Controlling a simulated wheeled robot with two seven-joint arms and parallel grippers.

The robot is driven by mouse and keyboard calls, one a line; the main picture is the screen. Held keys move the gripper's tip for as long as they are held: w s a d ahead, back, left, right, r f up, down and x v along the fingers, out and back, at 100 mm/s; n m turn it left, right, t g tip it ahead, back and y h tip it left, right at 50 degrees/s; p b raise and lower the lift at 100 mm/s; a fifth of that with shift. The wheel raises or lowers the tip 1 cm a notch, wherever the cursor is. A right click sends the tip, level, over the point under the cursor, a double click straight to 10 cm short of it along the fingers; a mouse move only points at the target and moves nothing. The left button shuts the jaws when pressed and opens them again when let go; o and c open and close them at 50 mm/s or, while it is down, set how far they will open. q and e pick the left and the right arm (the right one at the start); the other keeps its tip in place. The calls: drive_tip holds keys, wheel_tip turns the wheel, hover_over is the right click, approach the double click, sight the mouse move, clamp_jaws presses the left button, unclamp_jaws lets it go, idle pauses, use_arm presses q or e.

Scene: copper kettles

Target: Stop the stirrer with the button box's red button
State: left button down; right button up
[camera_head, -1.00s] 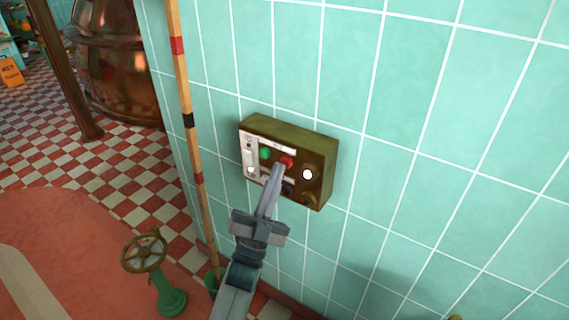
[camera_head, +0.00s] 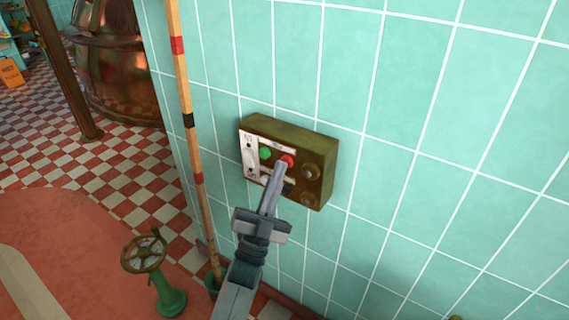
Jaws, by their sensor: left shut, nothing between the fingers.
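The button box (camera_head: 262,124) is olive green and fixed to the tiled wall, with a pale label plate on the left of its front. The red button (camera_head: 289,160) sits near the middle of that front, right of the green button (camera_head: 265,153). My left gripper (camera_head: 279,166) is shut and empty, its tips just below and left of the red button. I cannot tell whether the tips touch it. The gripper hides part of the lower front. The round lamp (camera_head: 310,171) right of the red button is dark. My right gripper is out of view.
A banded wooden pole (camera_head: 193,150) stands left of the box. A green valve with a handwheel (camera_head: 145,252) stands at the lower left. A copper kettle (camera_head: 120,65) is at the back left. The wall right of the box is clear.

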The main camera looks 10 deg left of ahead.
use_arm(q)
drive_tip(key=shift+s, duration=0.1)
drive_tip(key=shift+s+a+p, duration=0.25)
drive_tip(key=shift+s+p, duration=0.05)
drive_tip(key=shift+s, duration=0.45)
drive_tip(key=shift+s+a+p, duration=0.25)
drive_tip(key=shift+s+a, duration=0.05)
drive_tip(key=shift+s, duration=0.5)
drive_tip(key=shift+s+a+p, duration=0.3)
drive_tip(key=shift+s, duration=0.45)
drive_tip(key=shift+s+a+p, duration=0.25)
drive_tip(key=shift+s+a, duration=0.05)
drive_tip(key=shift+s, duration=0.5)
drive_tip(key=shift+f, duration=0.1)
